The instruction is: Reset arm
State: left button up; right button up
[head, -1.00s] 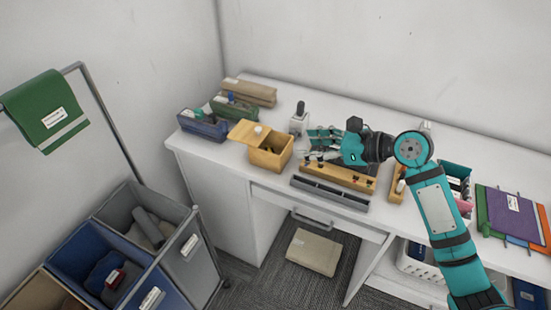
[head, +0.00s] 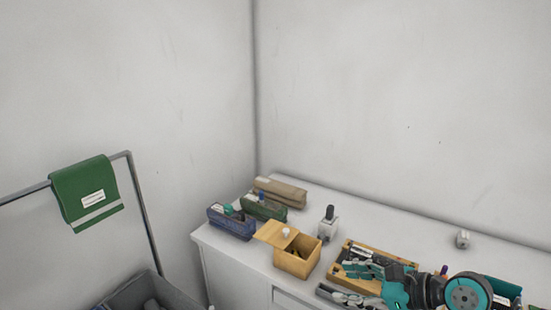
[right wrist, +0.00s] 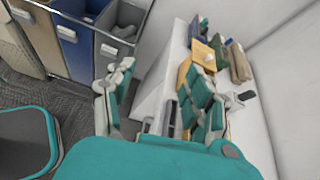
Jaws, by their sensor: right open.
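My right gripper (head: 340,281) is at the lower right of the head view. It is open with nothing between its fingers, and shows in front of a wooden tray (head: 348,252). In the right wrist view its two teal-and-grey fingers (right wrist: 152,88) stand wide apart, with the desk edge and the bins beyond. My right arm runs off the bottom right of the head view. My left gripper is not in view.
A wooden box (head: 296,265) with its lid open stands on the white desk (head: 235,250), left of the gripper. A dark-topped white bottle (head: 328,222) and pencil-case-like pouches (head: 263,207) stand behind. A green cloth (head: 87,192) hangs on a rail at left.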

jog(key=s+f+n+g+h, duration=0.2)
jog(key=s+f+n+h, duration=0.2)
jog(key=s+f+n, duration=0.8)
jog(key=s+d+f+n+g+h, duration=0.1)
jog(key=s+d+f+n+h, duration=0.1)
jog(key=s+f+n+h, duration=0.3)
jog(key=s+d+f+n+g+h, duration=0.1)
jog(key=s+d+f+n, duration=0.1)
jog(key=s+n, duration=0.55)
notch_tip(320, 180, down, 32)
jog(key=s+g+b, duration=0.1)
jog(key=s+b, duration=0.2)
jog(key=b, duration=0.1)
jog(key=s+d+f+n+g+b, duration=0.1)
jog(key=s+d+f+b, duration=0.1)
jog(key=s+f, duration=1.3)
jog(key=shift+s+d+f+g, duration=0.15)
jog(key=shift+d+f+g, duration=0.15)
jog(key=shift+d+f, duration=0.35)
